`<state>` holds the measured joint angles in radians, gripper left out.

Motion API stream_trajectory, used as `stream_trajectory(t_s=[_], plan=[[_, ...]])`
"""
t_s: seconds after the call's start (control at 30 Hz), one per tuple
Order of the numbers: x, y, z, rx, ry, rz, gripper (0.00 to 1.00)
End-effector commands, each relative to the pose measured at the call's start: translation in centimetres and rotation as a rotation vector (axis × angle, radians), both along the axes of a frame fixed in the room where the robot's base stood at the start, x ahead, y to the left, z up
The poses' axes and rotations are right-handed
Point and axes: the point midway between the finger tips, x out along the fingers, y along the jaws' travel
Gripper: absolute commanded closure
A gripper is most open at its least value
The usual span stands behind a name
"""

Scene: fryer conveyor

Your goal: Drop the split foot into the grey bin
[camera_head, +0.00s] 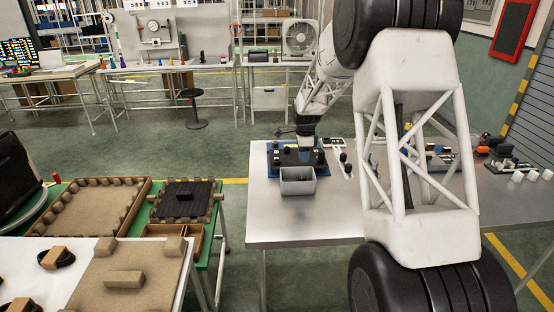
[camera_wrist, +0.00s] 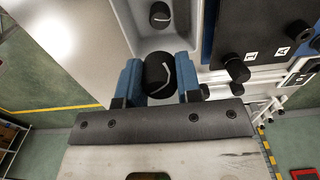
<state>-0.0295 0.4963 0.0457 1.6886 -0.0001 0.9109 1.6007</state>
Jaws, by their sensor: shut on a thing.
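The grey bin (camera_head: 298,186) stands on the metal table in front of the blue fixture. In the wrist view the bin (camera_wrist: 118,14) is at the top, with one black foot (camera_wrist: 160,14) inside it. My gripper's blue fingers (camera_wrist: 160,82) are shut on another black foot (camera_wrist: 158,70), which shows a pale line, like a split, across its face. The held foot overlaps the bin's edge in this view; its height above the bin cannot be told. In the head view my gripper (camera_head: 306,143) is above the blue fixture, behind the bin, and the held foot is not clear.
The blue fixture (camera_head: 283,155) carries a dark block with labels and several black feet, close to the bin. White small parts (camera_head: 517,177) lie at the table's right. The table's front left (camera_head: 290,228) is clear. A green table with foam trays (camera_head: 187,200) stands left.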

Motion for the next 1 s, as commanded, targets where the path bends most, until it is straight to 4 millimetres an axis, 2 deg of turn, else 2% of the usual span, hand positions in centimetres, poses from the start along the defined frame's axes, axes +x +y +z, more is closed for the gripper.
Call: stream_trajectory(t_s=[0.3,0.73,0.77,0.93,1.0], plan=[[0.0,0.0,-2.2,0.000,0.000,0.000,1.00],[0.0,0.0,-2.6,0.000,0.000,0.000,1.00],[0.0,0.0,-2.6,0.000,0.000,0.000,0.63],[0.0,0.0,-2.6,0.000,0.000,0.000,0.38],[0.0,0.0,-2.6,0.000,0.000,0.000,0.38]])
